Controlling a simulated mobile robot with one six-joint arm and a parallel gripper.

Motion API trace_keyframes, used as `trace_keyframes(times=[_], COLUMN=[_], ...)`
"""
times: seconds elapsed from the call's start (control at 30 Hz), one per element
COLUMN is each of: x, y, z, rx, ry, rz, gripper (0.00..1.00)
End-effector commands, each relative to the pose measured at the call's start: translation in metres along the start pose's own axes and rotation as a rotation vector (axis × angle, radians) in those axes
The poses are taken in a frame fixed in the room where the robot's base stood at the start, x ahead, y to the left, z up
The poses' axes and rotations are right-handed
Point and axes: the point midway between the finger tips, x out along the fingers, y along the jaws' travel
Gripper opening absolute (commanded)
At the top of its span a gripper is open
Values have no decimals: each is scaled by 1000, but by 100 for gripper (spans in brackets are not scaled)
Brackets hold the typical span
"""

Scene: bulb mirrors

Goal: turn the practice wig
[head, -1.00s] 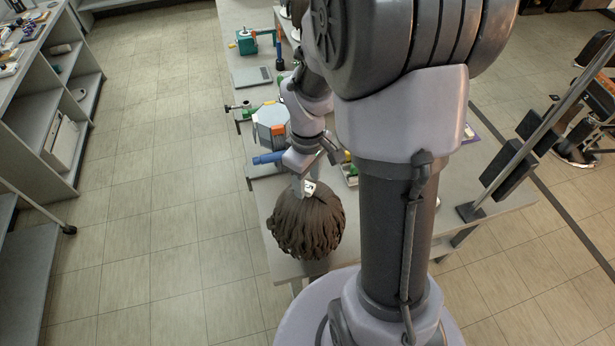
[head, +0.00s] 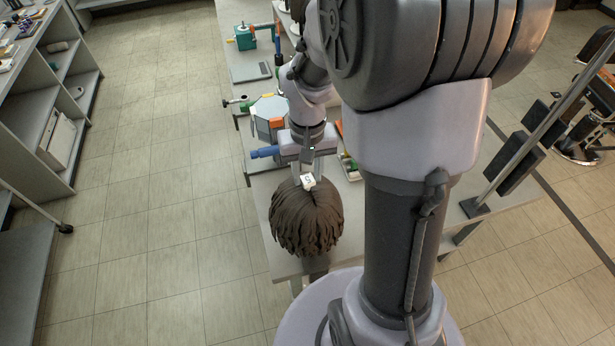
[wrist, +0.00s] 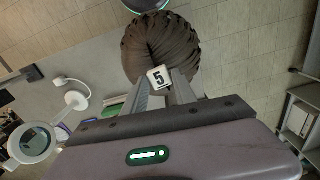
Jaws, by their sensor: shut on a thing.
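The practice wig (head: 306,222) is a brown head of hair at the near end of the table in the head view. It also shows in the wrist view (wrist: 160,45), with its strands swirling out from the top. A white tag marked 5 (wrist: 159,78) sits at the top of the wig. My gripper (wrist: 160,92) is shut on this tag, with a finger on each side of it. In the head view my gripper (head: 307,178) reaches the wig's top from behind.
The table (head: 262,190) holds a grey faceted object (head: 268,108), a blue cylinder (head: 264,152) and a teal device (head: 245,38) beyond the wig. A post with dark pads (head: 515,155) stands at the right. The floor at the left is open, up to the shelves.

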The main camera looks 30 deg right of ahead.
Motion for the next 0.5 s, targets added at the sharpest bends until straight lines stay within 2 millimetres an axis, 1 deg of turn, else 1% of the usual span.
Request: trace_keyframes(times=[0.03, 0.07, 0.1, 0.13, 0.4, 0.5], x=[4, 1, 0, 0, 0, -5], y=[0, 0, 0, 0, 0, 0], z=[-1, 0, 0, 0, 0, 0], rx=[90, 80, 76, 75, 73, 73], ry=[3, 1, 0, 0, 0, 0], rz=[0, 0, 0, 0, 0, 0], gripper=[4, 39, 46, 52, 52, 52])
